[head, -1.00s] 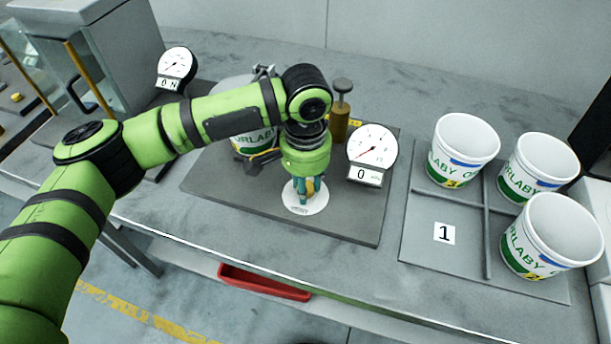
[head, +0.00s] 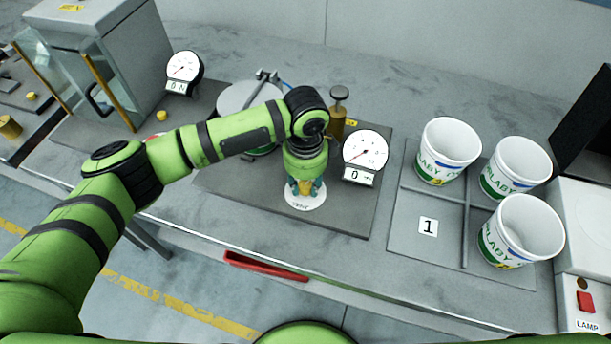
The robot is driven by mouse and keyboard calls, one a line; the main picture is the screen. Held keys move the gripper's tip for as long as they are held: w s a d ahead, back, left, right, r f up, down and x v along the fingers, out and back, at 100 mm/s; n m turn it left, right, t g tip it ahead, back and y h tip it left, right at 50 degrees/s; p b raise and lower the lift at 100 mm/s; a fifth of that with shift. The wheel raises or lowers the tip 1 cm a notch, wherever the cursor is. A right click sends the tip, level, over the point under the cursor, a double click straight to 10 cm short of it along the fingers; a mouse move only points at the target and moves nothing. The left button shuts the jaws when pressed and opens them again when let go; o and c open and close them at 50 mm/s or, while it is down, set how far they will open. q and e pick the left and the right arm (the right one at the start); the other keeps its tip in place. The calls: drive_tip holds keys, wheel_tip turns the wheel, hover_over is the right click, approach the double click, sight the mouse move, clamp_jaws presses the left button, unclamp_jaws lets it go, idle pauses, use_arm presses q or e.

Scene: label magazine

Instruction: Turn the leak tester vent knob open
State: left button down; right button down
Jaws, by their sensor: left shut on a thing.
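The leak tester stands on a dark grey base plate (head: 345,215) in the middle of the bench. Its round white vent dial (head: 303,203), lettered VENT, lies at the plate's front. My left gripper (head: 305,188) points down over this dial and is shut on the vent knob, which its fingers and wrist mostly hide. Some yellow shows between the fingers. The knob's angle cannot be made out. The tester's gauge (head: 365,150) stands just right of the gripper, with a display reading 0. My right gripper is not in view.
Behind my left arm are a round lid (head: 246,96) and a brass plunger (head: 338,110). White labelled tubs (head: 448,150) stand in a divided tray marked 1 (head: 405,235) at right. A second gauge (head: 184,68) and a glass-doored cabinet (head: 105,50) are at left. A red bin (head: 265,266) sits below the bench edge.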

sight(306, 184)
use_arm(q)
drive_tip(key=shift+m+p, duration=0.6)
drive_tip(key=shift+m, duration=1.6)
drive_tip(key=c, duration=0.9)
unclamp_jaws()
wheel_tip(306, 184, up, 12)
